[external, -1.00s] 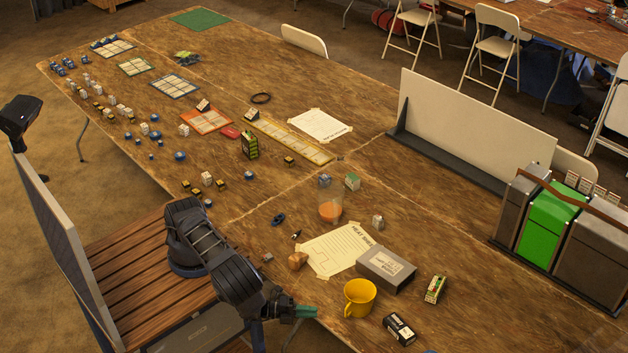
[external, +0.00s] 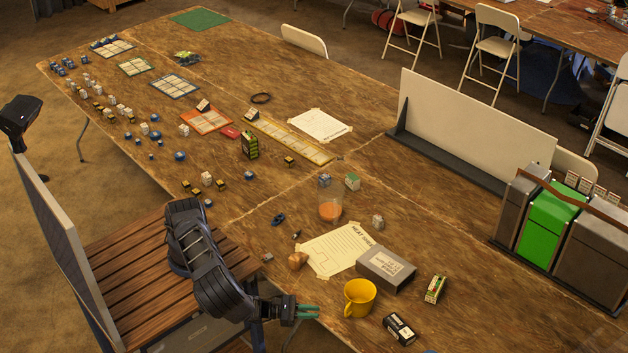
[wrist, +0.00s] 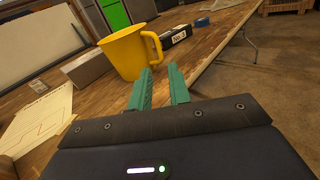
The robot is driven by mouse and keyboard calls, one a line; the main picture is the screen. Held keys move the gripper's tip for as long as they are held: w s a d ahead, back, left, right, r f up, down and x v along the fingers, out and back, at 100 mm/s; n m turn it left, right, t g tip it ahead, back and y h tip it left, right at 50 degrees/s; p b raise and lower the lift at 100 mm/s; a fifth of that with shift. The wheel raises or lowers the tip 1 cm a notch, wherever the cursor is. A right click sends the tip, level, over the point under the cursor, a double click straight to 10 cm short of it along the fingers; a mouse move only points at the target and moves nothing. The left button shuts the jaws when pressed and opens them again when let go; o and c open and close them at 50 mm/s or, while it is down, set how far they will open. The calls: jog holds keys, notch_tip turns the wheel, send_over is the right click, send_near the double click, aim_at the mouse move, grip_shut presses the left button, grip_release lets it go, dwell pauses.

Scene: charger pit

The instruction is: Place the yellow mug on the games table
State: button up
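The yellow mug (external: 360,298) stands upright on the near right part of the long wooden table (external: 470,290), beside a grey box. It also shows in the wrist view (wrist: 122,54), with its handle on the right. My gripper (external: 318,312) is left of the mug and apart from it, close to the table's near edge. In the wrist view my green fingers (wrist: 160,70) are open with nothing between them, and the mug is beyond them. A seam crosses the wooden surface; the far left part (external: 225,65) bears coloured grid boards and several small game pieces.
The grey box (external: 386,269), a taped paper sheet (external: 338,249), a brown lump (external: 297,260), a black box (external: 399,329) and a glass of orange liquid (external: 330,207) surround the mug. A white panel (external: 470,120) stands behind. Bare wood lies around the far middle (external: 260,65).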

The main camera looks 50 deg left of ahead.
jog(key=shift+x, duration=5.35)
jog(key=shift+w+a, duration=0.15)
grip_shut()
